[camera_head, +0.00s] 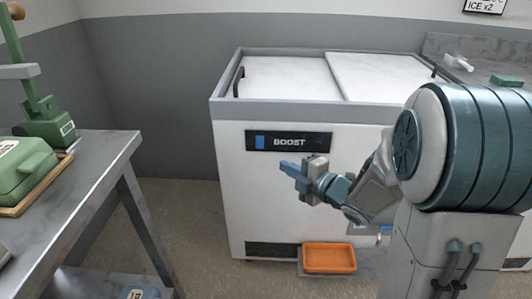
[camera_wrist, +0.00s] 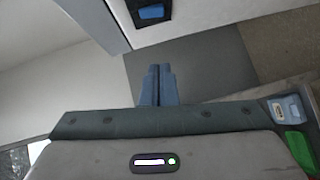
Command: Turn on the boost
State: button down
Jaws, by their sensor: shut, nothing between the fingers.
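The boost control is a blue rocker or button (camera_head: 260,142) at the left end of a black panel (camera_head: 318,142) lettered BOOST, on the front of a white chest freezer (camera_head: 235,190). In the wrist view the blue button (camera_wrist: 151,12) shows at the top on its dark panel (camera_wrist: 150,28). My gripper (camera_head: 284,165) is in front of the freezer, a little below and right of the button in the head view. Its blue fingers are shut and empty; in the wrist view the fingertips (camera_wrist: 159,68) point toward the panel, apart from it. Whether the button is lit is unclear.
A grey metal table (camera_head: 95,165) with green equipment (camera_head: 48,125) stands at the left. An orange tray (camera_head: 329,258) sits low in front of the freezer. The freezer has sliding lids (camera_head: 385,75) with dark handles. Floor is clear between table and freezer.

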aim_at(256, 146)
jog(key=shift+w+d+f+b+x, duration=0.1)
jog(key=shift+w+d+b+x, duration=0.2)
jog(key=shift+x, duration=1.85)
jog(key=shift+w+d+f+b+x, duration=0.1)
jog(key=shift+w+d+b+x, duration=0.25)
jog(key=shift+x, duration=1.8)
jog(key=shift+w+d+f+b+x, duration=0.15)
jog(key=shift+w+d+x, duration=0.25)
jog(key=shift+x, duration=1.7)
jog(key=shift+r, duration=0.1)
jog(key=f+b, duration=0.1)
jog(key=b, duration=0.2)
jog(key=shift+w+n+b, duration=0.15)
jog(key=shift+n+b, duration=0.15)
jog(key=shift+r+t, duration=0.3)
jog(key=shift+r, duration=0.1)
